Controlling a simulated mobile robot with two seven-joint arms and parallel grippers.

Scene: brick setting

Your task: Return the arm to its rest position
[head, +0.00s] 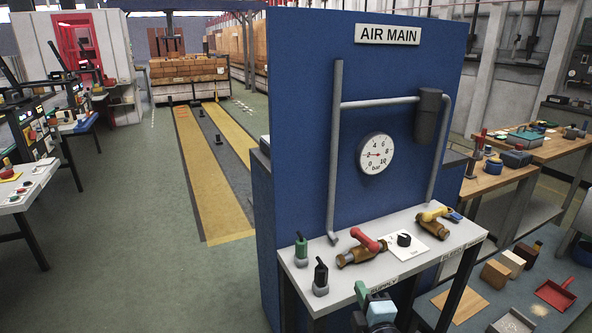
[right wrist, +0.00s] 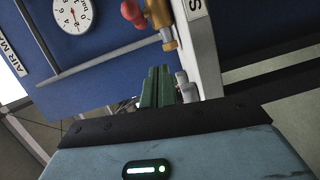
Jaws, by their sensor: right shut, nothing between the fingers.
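My right gripper (head: 361,291) is in front of the front edge of the white bench (head: 400,262), near the SUPPLY label. Its green fingers are together with nothing between them. They also show shut in the right wrist view (right wrist: 157,78), beside the bench edge. The brass valve with a red handle (head: 369,241) stands on the bench beyond the gripper, apart from it. The red handle shows at the top of the right wrist view (right wrist: 133,12). My left gripper is in neither view.
A blue AIR MAIN panel (head: 300,130) with a round gauge (head: 376,153) rises behind the bench. A yellow-handled valve (head: 432,222), a black knob (head: 404,240) and two small levers stand on it. Wooden blocks (head: 495,274) lie lower right.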

